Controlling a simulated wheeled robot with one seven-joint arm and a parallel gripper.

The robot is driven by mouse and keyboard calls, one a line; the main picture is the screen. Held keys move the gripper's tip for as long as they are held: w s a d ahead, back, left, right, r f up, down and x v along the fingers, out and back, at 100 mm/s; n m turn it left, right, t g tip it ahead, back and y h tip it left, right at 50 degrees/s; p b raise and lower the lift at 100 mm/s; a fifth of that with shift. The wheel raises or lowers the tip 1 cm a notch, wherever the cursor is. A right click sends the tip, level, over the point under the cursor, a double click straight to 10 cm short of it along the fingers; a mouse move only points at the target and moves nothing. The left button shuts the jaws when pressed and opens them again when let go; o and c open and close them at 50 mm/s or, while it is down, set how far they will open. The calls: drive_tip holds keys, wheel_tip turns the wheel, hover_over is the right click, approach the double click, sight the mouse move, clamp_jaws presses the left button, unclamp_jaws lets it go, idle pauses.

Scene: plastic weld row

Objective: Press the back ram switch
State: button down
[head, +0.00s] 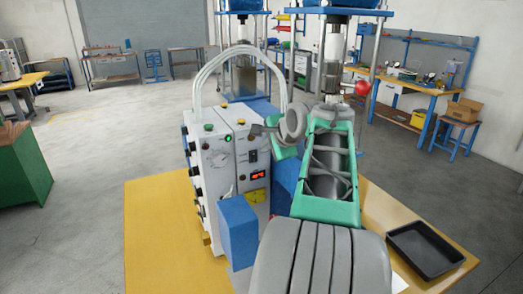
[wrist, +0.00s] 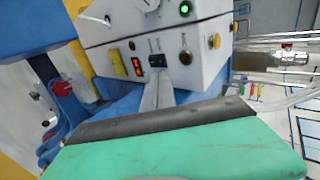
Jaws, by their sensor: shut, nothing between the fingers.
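A white control box (head: 232,160) stands on the yellow table.
Two presses with metal posts (head: 240,70) stand behind the box. A blue block (head: 238,232) stands in front of it. A black tray (head: 426,248) lies on the table at right. White hoses (head: 205,72) arch above the box. The table's left front is clear.

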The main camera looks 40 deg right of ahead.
drive_tip(key=s+a+r, duration=0.1)
drive_tip(key=s+r, duration=0.2)
drive_tip(key=r, duration=0.3)
drive_tip(key=shift+s+a, duration=0.3)
drive_tip(key=shift+s, duration=0.1)
